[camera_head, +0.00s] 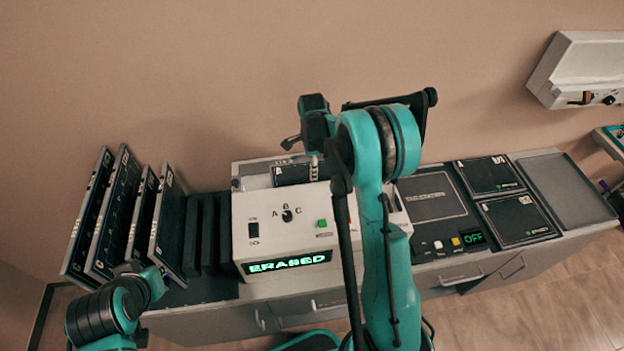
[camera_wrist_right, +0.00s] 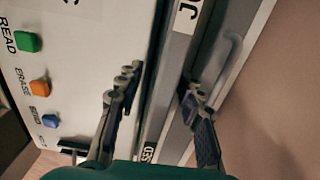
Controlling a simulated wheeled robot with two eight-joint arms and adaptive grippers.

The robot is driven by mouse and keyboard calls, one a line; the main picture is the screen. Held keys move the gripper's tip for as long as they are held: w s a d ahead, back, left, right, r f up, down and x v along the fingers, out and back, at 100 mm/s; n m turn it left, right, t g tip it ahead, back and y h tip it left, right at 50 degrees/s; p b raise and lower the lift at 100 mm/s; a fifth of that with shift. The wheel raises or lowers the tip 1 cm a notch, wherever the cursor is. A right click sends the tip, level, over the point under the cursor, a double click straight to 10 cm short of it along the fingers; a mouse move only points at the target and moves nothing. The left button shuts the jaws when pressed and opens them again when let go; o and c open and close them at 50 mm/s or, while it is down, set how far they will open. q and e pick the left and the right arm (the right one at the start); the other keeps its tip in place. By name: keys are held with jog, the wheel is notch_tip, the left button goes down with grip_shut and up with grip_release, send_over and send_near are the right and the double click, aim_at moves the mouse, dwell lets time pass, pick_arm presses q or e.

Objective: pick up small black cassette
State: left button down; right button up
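A black cassette (camera_head: 292,174) stands in the slot behind the white machine's top. In the right wrist view, a grey-edged cassette with white labels (camera_wrist_right: 181,72) lies between the fingers of my right gripper (camera_wrist_right: 158,100). Those fingers are apart, one on each side of its edge; I see no clear contact. In the head view my right gripper (camera_head: 314,165) is over the back of the machine, partly hidden by its own arm. Two flat black cassettes lie on the counter at right, a rear one (camera_head: 487,177) and a front one (camera_head: 517,220). My left arm shows at lower left; its fingers are not clear.
The white machine (camera_head: 277,237) displays "ERASED" and has a dial and green button. Large black cassettes (camera_head: 118,212) lean in a rack at left. A control panel (camera_head: 436,200) and an empty grey tray (camera_head: 566,183) are at right. A wall unit (camera_head: 580,70) hangs upper right.

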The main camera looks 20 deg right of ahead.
grip_shut()
jog(key=shift+r, duration=0.1)
notch_tip(320, 180, up, 18)
jog(key=p, duration=0.2)
dwell(0.6)
notch_tip(320, 180, up, 9)
jog(key=p, duration=0.6)
jog(key=shift+p, duration=0.35)
dwell(0.3)
